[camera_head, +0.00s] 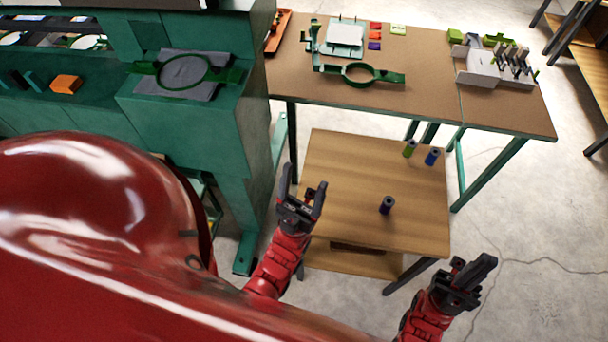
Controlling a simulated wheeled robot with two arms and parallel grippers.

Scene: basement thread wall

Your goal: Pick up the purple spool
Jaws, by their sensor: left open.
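A dark purple spool (387,205) stands upright on the low wooden table (340,170), near the middle of its top. My left gripper (304,180) is open and empty. In the picture it is left of the spool, over the table's left edge, with a clear gap to the spool.
A green spool (409,148) and a blue spool (432,157) stand at the low table's back right. A taller workbench (420,100) holds a green ring holder (359,74) and a grey rack (485,68). A green machine (190,125) stands left.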

